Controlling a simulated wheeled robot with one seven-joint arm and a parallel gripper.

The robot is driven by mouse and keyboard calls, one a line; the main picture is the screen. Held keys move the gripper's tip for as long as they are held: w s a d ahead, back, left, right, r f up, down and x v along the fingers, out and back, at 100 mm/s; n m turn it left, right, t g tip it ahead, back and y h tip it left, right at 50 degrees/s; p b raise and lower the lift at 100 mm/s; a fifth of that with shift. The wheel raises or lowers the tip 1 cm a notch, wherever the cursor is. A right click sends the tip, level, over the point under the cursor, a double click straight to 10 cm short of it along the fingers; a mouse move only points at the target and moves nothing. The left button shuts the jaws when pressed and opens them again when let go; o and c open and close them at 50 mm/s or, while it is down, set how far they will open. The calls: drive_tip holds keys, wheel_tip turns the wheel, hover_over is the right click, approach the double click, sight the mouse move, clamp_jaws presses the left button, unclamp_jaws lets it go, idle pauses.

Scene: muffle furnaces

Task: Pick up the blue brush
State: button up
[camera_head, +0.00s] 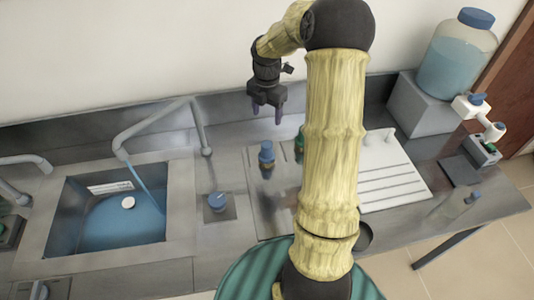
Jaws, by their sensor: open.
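My gripper (267,112) points down, open and empty, above the back of the steel counter (185,262). No item is clearly recognisable as a blue brush. A small blue-topped item (266,155) with a brownish lower part stands on the counter below my gripper, apart from it. My arm hides part of the counter's middle, including most of a greenish item (299,146).
A sink (66,222) with blue water and a tall faucet (160,118) is at left. A white ridged board (395,178) lies right of my arm. A large blue-capped jar (456,60) stands on a grey block at back right. A clear bottle (455,205) is near the right end.

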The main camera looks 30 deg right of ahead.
sight(267, 144)
drive_tip(key=shift+f, duration=0.1)
wheel_tip(267, 144, down, 12)
drive_tip(key=shift+f+p, duration=0.1)
drive_tip(key=shift+p, duration=1.05)
drive_tip(key=shift+s+a+f+p, duration=0.1)
drive_tip(key=shift+f+p, duration=0.35)
drive_tip(key=shift+f, duration=0.1)
drive_tip(key=shift+f+p, duration=0.65)
drive_tip(key=shift+f, duration=1.35)
